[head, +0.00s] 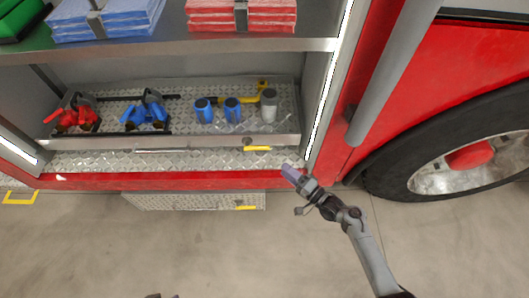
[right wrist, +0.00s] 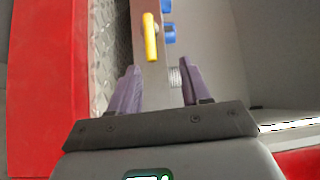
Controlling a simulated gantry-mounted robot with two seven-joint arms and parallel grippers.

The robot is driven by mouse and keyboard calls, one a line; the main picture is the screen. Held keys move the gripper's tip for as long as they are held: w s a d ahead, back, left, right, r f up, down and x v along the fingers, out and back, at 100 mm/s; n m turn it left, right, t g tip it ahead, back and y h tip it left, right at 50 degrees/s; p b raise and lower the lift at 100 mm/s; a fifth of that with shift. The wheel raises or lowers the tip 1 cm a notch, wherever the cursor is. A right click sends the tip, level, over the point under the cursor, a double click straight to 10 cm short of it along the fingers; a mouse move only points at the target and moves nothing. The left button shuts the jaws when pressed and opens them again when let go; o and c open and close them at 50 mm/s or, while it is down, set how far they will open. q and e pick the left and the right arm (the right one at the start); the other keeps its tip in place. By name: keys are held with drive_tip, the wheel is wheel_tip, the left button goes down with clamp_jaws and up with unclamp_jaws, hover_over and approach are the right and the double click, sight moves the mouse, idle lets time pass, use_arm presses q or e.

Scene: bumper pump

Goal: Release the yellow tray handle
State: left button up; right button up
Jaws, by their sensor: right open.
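The yellow tray handle (head: 257,148) is on the front edge of the metal tray (head: 215,142) in the truck's compartment. In the right wrist view the handle (right wrist: 150,38) lies beyond my fingertips, between their lines and nearer the left finger. My right gripper (head: 290,172) is to the right of and below the handle in the head view. In the right wrist view the right gripper (right wrist: 158,78) has its purple fingers spread, with nothing between them. The handle is clear of both fingers. My left gripper does not show.
The tray holds red fittings (head: 77,115), blue fittings (head: 147,112), blue cylinders (head: 232,107) and a grey cylinder (head: 269,105). A second yellow handle (head: 246,207) is on the lower step (head: 190,201). The wheel (head: 455,150) is to the right. The floor in front is open.

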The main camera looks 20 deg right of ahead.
sight(264, 149)
drive_tip(key=shift+t, duration=0.5)
drive_tip(key=w+a+b, duration=0.1)
drive_tip(key=w+b, duration=0.1)
drive_tip(key=w, duration=0.1)
drive_tip(key=w+a+f+b, duration=0.1)
drive_tip(key=w+b, duration=0.2)
drive_tip(key=w, duration=0.1)
drive_tip(key=w+a+b, duration=0.1)
drive_tip(key=w+b, duration=0.2)
drive_tip(key=w, duration=0.1)
drive_tip(key=shift+w+a+f, duration=0.25)
drive_tip(key=shift+a+f, duration=0.05)
use_arm(q)
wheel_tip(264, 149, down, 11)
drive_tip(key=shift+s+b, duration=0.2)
drive_tip(key=shift+b, duration=0.25)
use_arm(e)
drive_tip(key=shift+x, duration=0.85)
drive_tip(key=shift+r, duration=0.1)
drive_tip(key=shift+c, duration=0.3)
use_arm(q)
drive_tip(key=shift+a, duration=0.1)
use_arm(e)
clamp_jaws()
